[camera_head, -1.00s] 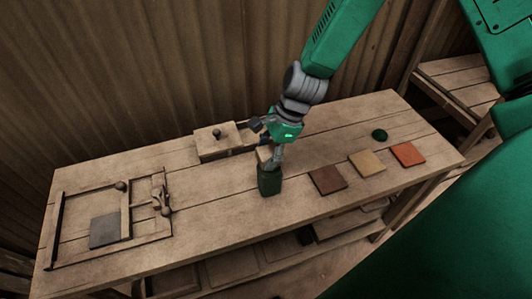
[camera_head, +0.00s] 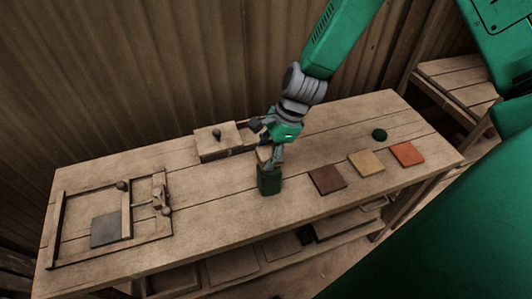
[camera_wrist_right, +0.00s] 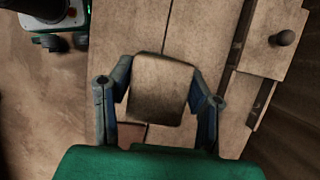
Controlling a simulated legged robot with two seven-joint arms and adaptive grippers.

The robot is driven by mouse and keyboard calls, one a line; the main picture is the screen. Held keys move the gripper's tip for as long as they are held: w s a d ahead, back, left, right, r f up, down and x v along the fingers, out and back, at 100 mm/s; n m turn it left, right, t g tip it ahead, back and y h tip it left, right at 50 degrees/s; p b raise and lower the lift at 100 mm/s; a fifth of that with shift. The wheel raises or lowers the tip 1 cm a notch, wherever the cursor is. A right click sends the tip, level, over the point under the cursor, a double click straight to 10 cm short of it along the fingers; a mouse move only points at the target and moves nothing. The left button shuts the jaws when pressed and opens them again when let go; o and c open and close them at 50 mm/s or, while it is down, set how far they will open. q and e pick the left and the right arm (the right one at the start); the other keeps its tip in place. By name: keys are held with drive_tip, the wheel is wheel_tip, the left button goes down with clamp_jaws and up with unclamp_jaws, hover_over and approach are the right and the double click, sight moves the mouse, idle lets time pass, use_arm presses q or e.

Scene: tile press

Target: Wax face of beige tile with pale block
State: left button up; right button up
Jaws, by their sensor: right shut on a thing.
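The beige tile (camera_head: 367,163) lies flat on the workbench between a brown tile (camera_head: 328,180) and an orange tile (camera_head: 407,154). My right gripper (camera_head: 268,150) is left of the tiles, over the bench. In the right wrist view, its two dark fingers flank the pale block (camera_wrist_right: 160,90), which it is shut on. In the head view the pale block (camera_head: 264,154) shows only as a small patch, partly hidden by the gripper. The brown tile also shows partly in the wrist view (camera_wrist_right: 132,135), below the block. My left gripper is not in view.
A wooden box with a dark knob (camera_head: 217,140) stands at the back, left of the gripper. A wooden frame with a grey slab (camera_head: 109,230) is at the left end. A small dark green round thing (camera_head: 380,134) lies behind the beige tile.

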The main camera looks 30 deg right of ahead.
sight(259, 154)
drive_tip(key=shift+s, duration=0.1)
wheel_tip(259, 154, up, 5)
drive_tip(key=p, duration=0.5)
drive_tip(key=shift+r, duration=1)
drive_tip(key=shift+f, duration=0.1)
